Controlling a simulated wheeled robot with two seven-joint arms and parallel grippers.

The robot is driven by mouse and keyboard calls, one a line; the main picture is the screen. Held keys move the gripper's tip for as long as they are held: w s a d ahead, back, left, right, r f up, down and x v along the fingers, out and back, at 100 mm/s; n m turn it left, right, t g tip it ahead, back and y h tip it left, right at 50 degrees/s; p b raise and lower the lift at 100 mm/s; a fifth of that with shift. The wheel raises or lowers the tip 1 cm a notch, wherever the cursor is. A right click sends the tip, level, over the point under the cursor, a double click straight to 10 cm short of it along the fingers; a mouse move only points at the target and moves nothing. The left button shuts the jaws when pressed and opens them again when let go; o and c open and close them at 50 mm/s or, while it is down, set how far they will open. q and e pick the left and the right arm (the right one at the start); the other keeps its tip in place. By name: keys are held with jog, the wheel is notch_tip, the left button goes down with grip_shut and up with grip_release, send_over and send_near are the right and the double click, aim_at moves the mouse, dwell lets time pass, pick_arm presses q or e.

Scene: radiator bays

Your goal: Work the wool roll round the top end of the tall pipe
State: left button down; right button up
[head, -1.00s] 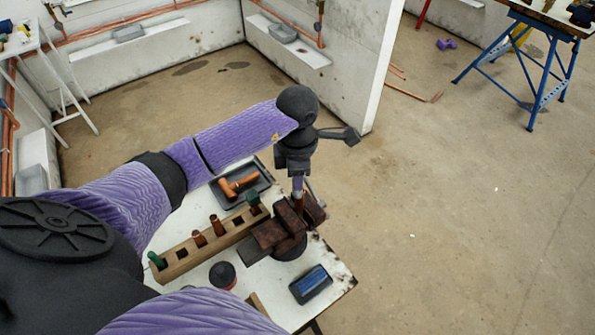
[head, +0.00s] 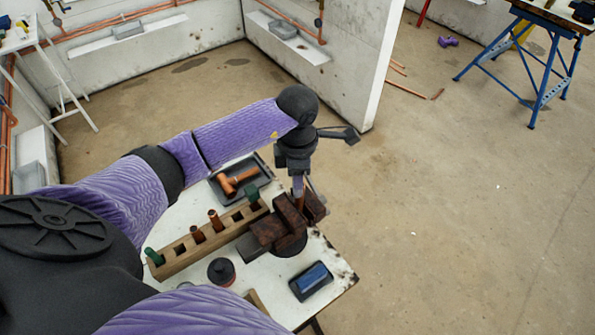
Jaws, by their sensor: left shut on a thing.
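My left gripper (head: 298,183) points down over the brown, rusty vise (head: 284,231) on the white bench. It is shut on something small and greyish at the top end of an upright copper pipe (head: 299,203). I take this to be the wool roll, but the fingers and wrist largely hide it. The pipe stands at the vise jaws, and only a short length of it shows. I cannot tell how far the wool reaches around the pipe. My right gripper is out of view.
A wooden rack (head: 180,256) with copper and green-topped pieces stands left of the vise. Behind it, a dark tray (head: 262,173) holds a copper tee (head: 236,181). A dark round tin (head: 221,271) and a blue block in a dark holder (head: 311,281) stand in front.

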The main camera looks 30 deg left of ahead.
pick_arm(q)
jog(key=shift+f+b, duration=1.2)
jog(key=shift+f, duration=0.2)
jog(key=shift+f, duration=0.1)
jog(key=shift+f+b, duration=0.2)
jog(key=shift+b, duration=0.15)
